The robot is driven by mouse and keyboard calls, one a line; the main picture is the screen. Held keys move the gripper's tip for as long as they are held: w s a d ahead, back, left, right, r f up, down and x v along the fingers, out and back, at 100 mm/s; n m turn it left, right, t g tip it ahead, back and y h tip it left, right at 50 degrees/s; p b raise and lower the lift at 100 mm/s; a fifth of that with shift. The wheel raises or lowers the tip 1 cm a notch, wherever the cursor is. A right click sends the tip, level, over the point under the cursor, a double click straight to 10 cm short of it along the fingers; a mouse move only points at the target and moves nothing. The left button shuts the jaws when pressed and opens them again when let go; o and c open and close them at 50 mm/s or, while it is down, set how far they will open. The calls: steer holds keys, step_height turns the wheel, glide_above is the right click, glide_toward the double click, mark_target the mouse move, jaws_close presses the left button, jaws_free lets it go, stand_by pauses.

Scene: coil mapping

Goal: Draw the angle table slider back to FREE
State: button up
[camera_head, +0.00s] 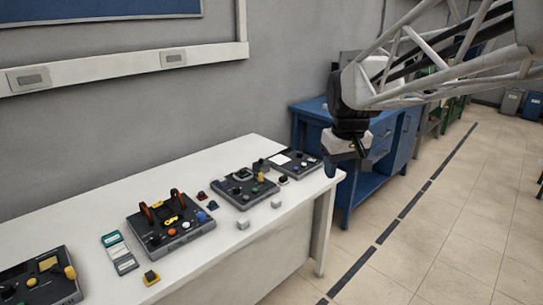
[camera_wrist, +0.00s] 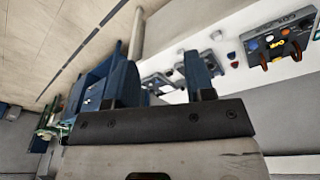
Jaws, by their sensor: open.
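My gripper (camera_head: 343,155) hangs in the air near the right end of the white table in the head view. Its two blue fingers stand apart with nothing between them in the wrist view (camera_wrist: 164,82). Several dark control panels sit on the table. The far panel (camera_head: 298,164) has a white square and small knobs. The middle panel (camera_head: 244,187) has a green ring and a yellow part. A nearer panel (camera_head: 170,222) has two red handles. I cannot tell which holds the angle table slider, nor read any FREE mark.
The white table (camera_head: 225,160) runs along the grey wall. The tiled floor (camera_head: 430,220) at right is clear.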

steer(key=w+a+f+n, duration=0.1)
steer(key=w+a, duration=0.1)
steer(key=w, duration=0.7)
steer(key=w+a+n, duration=0.1)
steer(key=w+a, duration=0.2)
steer(key=w, duration=0.5)
steer(key=n+g, duration=0.2)
steer(key=n, duration=0.4)
glide_above(261, 175)
steer(key=f, duration=2.5)
steer(key=shift+w+f, duration=0.15)
steer(key=shift+w, duration=0.25)
steer(key=shift+w+a+f+n, duration=0.15)
steer(key=shift+w+f+n, duration=0.05)
steer(key=shift+f+n, duration=0.15)
steer(key=shift+f, duration=3.9)
steer(key=shift+c, duration=0.3)
